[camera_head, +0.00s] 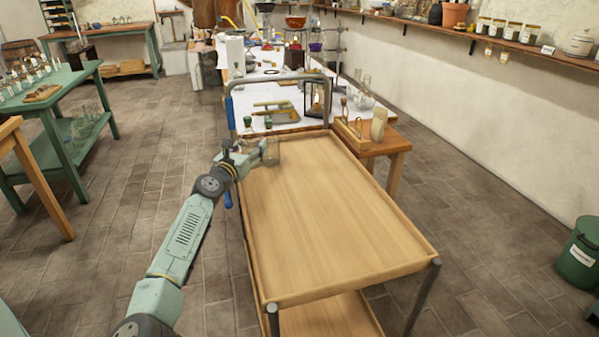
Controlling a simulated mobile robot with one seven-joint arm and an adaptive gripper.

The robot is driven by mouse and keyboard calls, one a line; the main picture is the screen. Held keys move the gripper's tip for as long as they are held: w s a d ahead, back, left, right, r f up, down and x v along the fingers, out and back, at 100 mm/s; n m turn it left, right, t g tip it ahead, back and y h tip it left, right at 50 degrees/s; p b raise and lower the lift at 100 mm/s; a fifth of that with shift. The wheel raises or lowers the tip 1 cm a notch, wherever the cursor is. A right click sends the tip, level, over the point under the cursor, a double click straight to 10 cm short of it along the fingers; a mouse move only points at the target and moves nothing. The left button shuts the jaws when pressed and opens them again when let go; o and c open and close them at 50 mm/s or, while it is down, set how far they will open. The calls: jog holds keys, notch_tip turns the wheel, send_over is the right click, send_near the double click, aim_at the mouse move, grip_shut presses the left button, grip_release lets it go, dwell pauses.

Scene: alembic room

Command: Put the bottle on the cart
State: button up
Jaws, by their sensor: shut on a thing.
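The cart (335,215) stands in the middle of the view, with a light wooden top tray, a raised rim and a grey push handle at its far end. My arm reaches in from the lower left. My gripper (266,153) is at the far left corner of the cart's top, shut on the bottle (272,153). The bottle looks like small clear glass and is partly hidden by my gripper. I cannot tell whether its base touches the tray.
A white-covered table (290,98) with glassware, stoppered bottles and a lantern (317,98) stands behind the cart. A green table (50,92) is at left. A green bin (580,254) is at right. The cart's top is otherwise bare.

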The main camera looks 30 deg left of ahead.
jog(key=w+d+f+p, duration=0.1)
jog(key=d+p, duration=0.1)
jog(key=d, duration=0.2)
jog(key=d+f+p, duration=0.1)
jog(key=d+p, duration=0.1)
jog(key=d, duration=0.2)
jog(key=w+d+f+p, duration=0.1)
jog(key=d+p, duration=0.1)
jog(key=d, duration=0.2)
jog(key=shift+w+d, duration=0.15)
jog(key=shift+w, duration=0.15)
jog(key=shift+f, duration=0.7)
jog(key=shift+f, duration=0.15)
jog(key=o, duration=1.5)
